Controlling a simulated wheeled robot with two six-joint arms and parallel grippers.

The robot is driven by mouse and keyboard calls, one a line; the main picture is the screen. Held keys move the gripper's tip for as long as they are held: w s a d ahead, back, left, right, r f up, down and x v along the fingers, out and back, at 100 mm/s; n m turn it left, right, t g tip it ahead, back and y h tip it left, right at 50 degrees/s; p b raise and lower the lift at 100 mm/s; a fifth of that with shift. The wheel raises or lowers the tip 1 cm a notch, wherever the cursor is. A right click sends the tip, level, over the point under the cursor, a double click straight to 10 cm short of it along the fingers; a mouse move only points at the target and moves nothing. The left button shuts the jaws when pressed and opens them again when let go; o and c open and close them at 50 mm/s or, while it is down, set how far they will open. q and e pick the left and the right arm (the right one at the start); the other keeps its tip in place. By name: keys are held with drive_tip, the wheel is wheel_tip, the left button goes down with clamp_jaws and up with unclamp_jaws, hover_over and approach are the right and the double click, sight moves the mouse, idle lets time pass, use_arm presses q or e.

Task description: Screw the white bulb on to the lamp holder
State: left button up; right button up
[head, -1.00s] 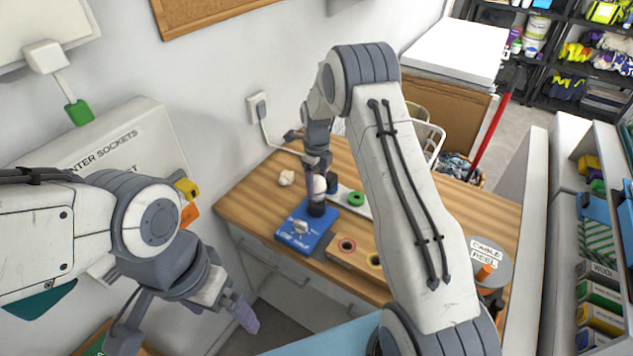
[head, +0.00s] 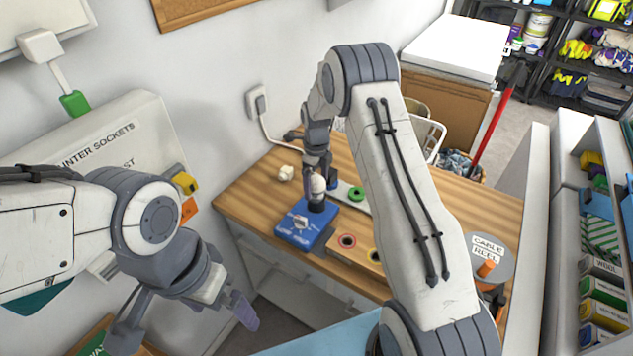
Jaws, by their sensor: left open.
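The white bulb (head: 318,185) is upright at the black lamp holder (head: 316,204) on the blue lamp base (head: 304,231), which stands on the wooden bench. I cannot tell how far the bulb is seated. My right gripper (head: 317,174) points down at the bulb from above, with its fingers around or right beside it. They are too small and overlapped to tell whether they grip it. My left gripper (head: 186,322) is open and empty, low at the left, off the bench's front edge and far from the lamp.
On the bench (head: 440,205) are a crumpled white piece (head: 286,173), a strip with a green ring (head: 356,194), a wooden block with coloured rings (head: 350,254) and a cable reel (head: 490,258). A wall socket (head: 257,102) with a cord is behind. My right arm covers the bench's middle.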

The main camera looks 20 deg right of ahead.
drive_tip(key=shift+r, duration=0.1)
wheel_tip(320, 180, up, 10)
drive_tip(key=b, duration=0.3)
drive_tip(key=shift+f, duration=0.25)
drive_tip(key=shift+r, duration=0.4)
drive_tip(key=shift+f, duration=0.1)
wheel_tip(320, 180, down, 10)
drive_tip(key=p, duration=0.3)
drive_tip(key=shift+r+p, duration=0.4)
drive_tip(key=shift+r, duration=0.1)
drive_tip(key=shift+f, duration=0.15)
